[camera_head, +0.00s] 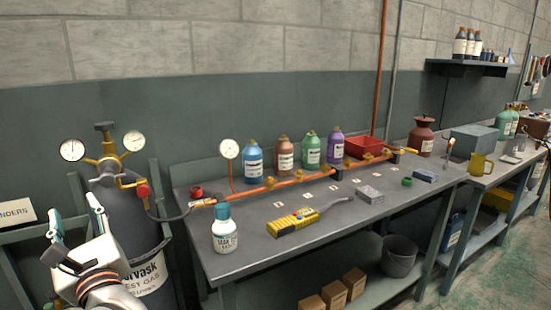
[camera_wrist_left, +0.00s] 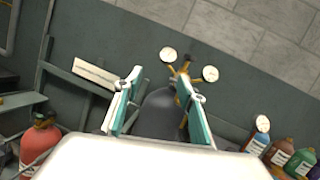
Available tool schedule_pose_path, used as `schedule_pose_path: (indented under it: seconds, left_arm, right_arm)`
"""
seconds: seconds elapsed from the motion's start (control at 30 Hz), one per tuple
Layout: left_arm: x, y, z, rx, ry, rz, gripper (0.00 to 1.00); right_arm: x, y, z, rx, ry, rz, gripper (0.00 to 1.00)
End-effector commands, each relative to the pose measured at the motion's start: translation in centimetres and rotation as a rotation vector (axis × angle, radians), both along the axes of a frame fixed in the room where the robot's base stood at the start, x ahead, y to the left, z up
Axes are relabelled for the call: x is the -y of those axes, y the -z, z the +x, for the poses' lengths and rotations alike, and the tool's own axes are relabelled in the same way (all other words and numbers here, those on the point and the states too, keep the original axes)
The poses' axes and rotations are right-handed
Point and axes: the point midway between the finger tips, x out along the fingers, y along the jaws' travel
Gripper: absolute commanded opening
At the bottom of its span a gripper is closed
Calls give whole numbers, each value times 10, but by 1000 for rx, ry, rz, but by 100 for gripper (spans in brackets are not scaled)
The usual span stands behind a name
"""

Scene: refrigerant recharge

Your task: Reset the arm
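My left gripper (camera_head: 76,222) is at the lower left of the head view, in front of the dark gas cylinder (camera_head: 138,232). Its two teal-lined fingers stand wide apart with nothing between them. The left wrist view also shows the open gripper (camera_wrist_left: 162,92), with the cylinder (camera_wrist_left: 160,112) beyond the fingers. I cannot tell from these views whether the fingers touch the cylinder. My right gripper is in neither view.
The cylinder carries a regulator with two gauges (camera_head: 72,150). A hose runs to a copper manifold (camera_head: 290,181) on the workbench (camera_head: 262,256). A white bottle (camera_head: 224,230) and a yellow leak detector (camera_head: 292,222) are near the bench's front. A red cylinder (camera_wrist_left: 40,142) stands at the wrist view's left.

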Motion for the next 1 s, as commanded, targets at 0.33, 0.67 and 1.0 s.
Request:
schedule_pose_path:
  seconds: [0.33, 0.67, 1.0]
  left_arm:
    - [132, 83, -12, -623, -186, 1516, 40]
    - [215, 285, -69, -842, -35, 2594, 40]
    - [209, 439, -181, 604, -170, -2756, 40]
  right_arm:
    - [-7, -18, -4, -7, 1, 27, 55]
    - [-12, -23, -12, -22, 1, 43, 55]
    - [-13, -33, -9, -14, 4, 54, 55]
